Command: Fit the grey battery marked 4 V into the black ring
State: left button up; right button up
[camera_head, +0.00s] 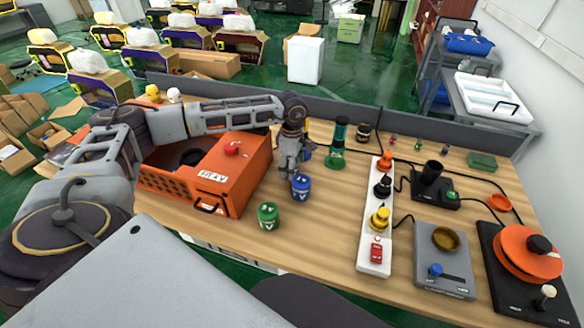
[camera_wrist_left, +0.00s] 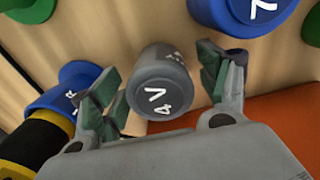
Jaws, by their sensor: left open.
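The grey battery (camera_wrist_left: 163,85) shows in the left wrist view with "4 V" in white on its end face. It is between the two spread fingers of my left gripper (camera_wrist_left: 160,70), with a gap visible on the right. In the head view my left gripper (camera_head: 290,166) points down over the table, just right of the orange box, and I cannot make out the grey battery there. A black ring-like upright holder (camera_head: 432,172) stands on a black base at the right of the table; its opening faces up. My right gripper is not in view.
A blue battery (camera_head: 301,187) and a green battery (camera_head: 268,215) stand close in front of my left gripper. The orange box (camera_head: 172,183) is at its left.

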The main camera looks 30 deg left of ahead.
pick_arm(q)
jog(key=c, duration=1.5)
jog(key=shift+r, duration=0.15)
jog(key=shift+r+b, duration=0.35)
jog(key=shift+r, duration=4.55)
